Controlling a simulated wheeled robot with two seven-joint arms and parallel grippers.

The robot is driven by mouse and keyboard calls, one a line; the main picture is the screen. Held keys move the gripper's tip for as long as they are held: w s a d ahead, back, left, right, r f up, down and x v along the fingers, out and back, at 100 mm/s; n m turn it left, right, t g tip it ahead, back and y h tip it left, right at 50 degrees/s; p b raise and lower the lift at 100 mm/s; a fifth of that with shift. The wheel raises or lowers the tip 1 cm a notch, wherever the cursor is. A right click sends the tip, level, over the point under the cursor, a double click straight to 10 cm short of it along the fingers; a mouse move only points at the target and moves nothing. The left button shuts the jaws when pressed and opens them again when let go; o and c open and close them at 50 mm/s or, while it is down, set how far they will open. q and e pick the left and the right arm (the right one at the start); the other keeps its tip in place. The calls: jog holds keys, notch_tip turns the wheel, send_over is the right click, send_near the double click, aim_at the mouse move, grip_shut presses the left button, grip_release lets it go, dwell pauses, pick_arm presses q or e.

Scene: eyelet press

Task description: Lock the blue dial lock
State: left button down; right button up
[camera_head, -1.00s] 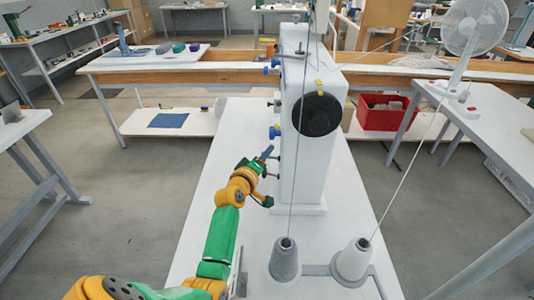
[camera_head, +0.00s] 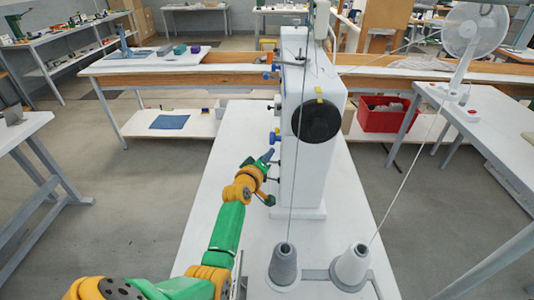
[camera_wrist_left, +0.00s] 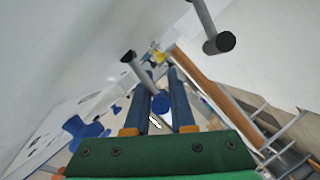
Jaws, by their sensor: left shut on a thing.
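The white press column (camera_head: 307,130) stands on a white table, with a round black dial on its front. Along its left side are blue knobs (camera_head: 275,137) and dark-tipped pegs. My left gripper (camera_head: 268,156) is beside the lower left side of the column, just below this blue knob. In the left wrist view its two blue fingers (camera_wrist_left: 165,98) are close together around a round blue knob (camera_wrist_left: 160,103), which I take for the blue dial lock. The fingers partly hide it, and its turn is not readable. My right gripper is not in view.
Grey rods with dark ends (camera_wrist_left: 219,43) stick out close to the left fingers. Two thread cones (camera_head: 284,265) stand at the table's front, with threads running up. The table left of the column is clear. A red bin (camera_head: 383,114) sits behind right.

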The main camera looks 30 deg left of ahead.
pick_arm(q)
jog(key=shift+r+m+g+p, duration=0.25)
jog(key=shift+m+g+p, duration=0.15)
jog(key=shift+m+p, duration=0.25)
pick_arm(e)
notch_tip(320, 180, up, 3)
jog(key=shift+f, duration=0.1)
pick_arm(q)
jog(key=c, duration=0.8)
grip_release()
jog(key=shift+d, duration=0.1)
jog(key=shift+s+d+r, duration=0.1)
jog(key=shift+s+r, duration=0.1)
jog(key=shift+s, duration=0.15)
jog(key=p+v, duration=0.1)
jog(key=v, duration=0.5)
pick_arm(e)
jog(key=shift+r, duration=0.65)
pick_arm(q)
jog(key=shift+s+d+f, duration=0.1)
